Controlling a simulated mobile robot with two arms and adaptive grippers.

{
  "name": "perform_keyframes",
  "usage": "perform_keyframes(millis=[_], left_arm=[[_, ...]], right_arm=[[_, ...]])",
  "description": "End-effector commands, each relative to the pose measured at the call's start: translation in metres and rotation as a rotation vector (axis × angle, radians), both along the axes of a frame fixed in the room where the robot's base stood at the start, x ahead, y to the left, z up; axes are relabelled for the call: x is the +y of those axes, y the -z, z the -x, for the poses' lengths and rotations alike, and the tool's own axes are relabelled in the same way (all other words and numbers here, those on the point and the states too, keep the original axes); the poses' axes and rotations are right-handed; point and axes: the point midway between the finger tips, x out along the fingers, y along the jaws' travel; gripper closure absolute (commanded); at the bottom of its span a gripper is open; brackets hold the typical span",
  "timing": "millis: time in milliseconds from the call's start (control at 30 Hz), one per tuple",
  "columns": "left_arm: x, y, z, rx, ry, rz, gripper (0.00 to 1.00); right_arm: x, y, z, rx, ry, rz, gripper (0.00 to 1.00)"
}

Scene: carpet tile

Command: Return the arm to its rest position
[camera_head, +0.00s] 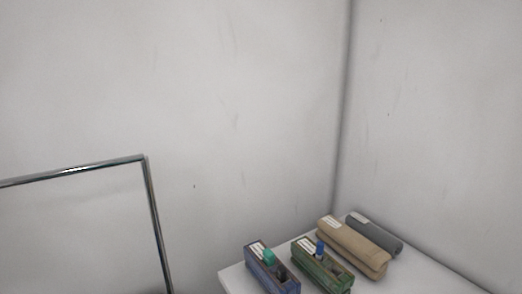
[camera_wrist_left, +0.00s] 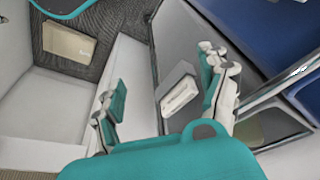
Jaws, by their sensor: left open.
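My left gripper (camera_wrist_left: 163,92) shows in the left wrist view with its two teal-padded fingers spread wide apart. Nothing is held between the pads. A small grey box with a white top piece (camera_wrist_left: 180,94) shows beyond the fingers, on or against a dark grey surface; I cannot tell its distance from them. Neither gripper shows in the head view, and my right gripper shows in neither view.
In the head view a white table (camera_head: 236,281) stands in a wall corner. It bears a blue box (camera_head: 264,272), a green box (camera_head: 318,270), a tan roll (camera_head: 352,248) and a grey roll (camera_head: 376,234). A metal frame (camera_head: 154,205) stands left. A tan box (camera_wrist_left: 68,43) lies on dark carpet.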

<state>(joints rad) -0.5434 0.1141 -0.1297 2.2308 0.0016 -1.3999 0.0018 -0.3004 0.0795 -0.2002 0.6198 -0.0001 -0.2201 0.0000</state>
Motion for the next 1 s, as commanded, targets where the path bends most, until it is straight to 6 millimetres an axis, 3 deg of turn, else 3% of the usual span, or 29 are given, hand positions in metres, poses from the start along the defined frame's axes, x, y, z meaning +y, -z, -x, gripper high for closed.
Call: perform_keyframes(millis=[167, 333, 467, 600, 800, 1000], left_arm=[[-0.001, 0.065, 0.0, 0.032, 0.006, -0.003, 0.23], [0.0, 0.148, 0.014, 0.065, 0.012, -0.007, 0.23], [0.004, 0.211, 0.039, 0.094, 0.018, -0.009, 0.23], [0.009, 0.269, 0.078, 0.124, 0.026, -0.014, 0.23], [0.021, 0.326, 0.144, 0.163, 0.035, -0.019, 0.23], [0.03, 0.348, 0.186, 0.182, 0.041, -0.023, 0.23]], right_arm=[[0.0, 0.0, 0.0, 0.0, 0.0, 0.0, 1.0], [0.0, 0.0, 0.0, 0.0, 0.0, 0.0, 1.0], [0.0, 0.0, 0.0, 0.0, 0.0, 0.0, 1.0], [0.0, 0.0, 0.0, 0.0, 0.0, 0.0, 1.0], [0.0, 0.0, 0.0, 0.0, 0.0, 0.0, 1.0], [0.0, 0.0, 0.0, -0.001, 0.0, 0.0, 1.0]])
